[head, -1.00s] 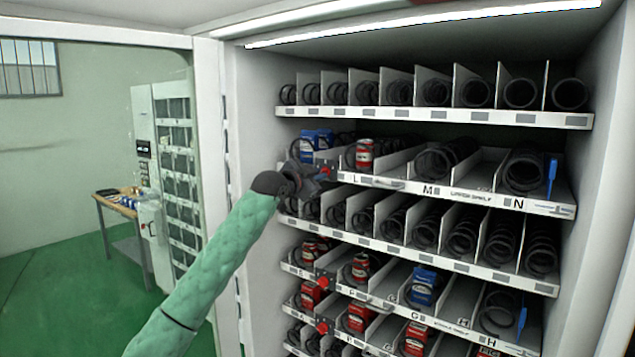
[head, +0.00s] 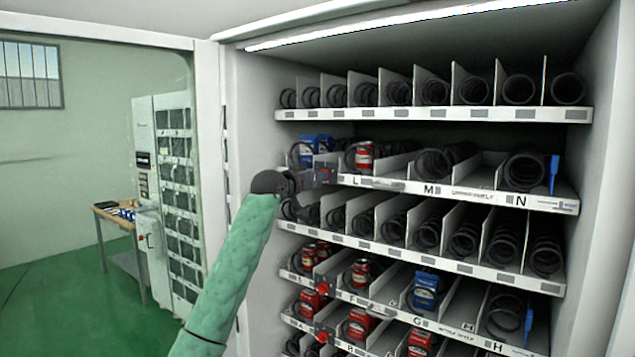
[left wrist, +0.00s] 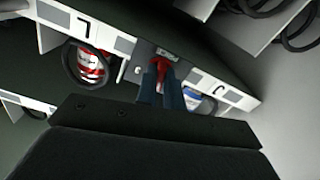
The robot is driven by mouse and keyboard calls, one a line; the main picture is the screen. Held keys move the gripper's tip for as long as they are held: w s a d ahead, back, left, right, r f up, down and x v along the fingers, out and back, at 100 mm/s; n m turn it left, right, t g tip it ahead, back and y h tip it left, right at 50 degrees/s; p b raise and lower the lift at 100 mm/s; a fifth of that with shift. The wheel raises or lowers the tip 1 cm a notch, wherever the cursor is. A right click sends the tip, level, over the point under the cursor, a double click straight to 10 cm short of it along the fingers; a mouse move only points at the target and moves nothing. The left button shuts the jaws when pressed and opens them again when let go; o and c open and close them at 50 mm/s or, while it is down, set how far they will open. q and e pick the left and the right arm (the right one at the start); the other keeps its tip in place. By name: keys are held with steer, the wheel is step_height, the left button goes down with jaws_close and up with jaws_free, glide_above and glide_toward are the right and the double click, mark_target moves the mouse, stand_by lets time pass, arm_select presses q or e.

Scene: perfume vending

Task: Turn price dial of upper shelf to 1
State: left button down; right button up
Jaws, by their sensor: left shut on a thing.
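My left gripper (head: 318,178) reaches the shelf front from the left. In the left wrist view, its dark fingers (left wrist: 160,82) are shut on the dial and cover much of it. No number on the dial is readable. My right gripper is in neither view.
Lower shelves (head: 420,258) jut out close below my arm. The open door frame (head: 213,120) is at the left, near my forearm.

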arm_select(q)
steer(key=n, duration=0.9)
steer(key=shift+r, duration=0.1)
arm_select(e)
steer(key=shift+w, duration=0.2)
arm_select(q)
steer(key=shift+n, duration=0.3)
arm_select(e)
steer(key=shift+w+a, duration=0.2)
arm_select(q)
steer(key=c, duration=1.5)
jaws_free()
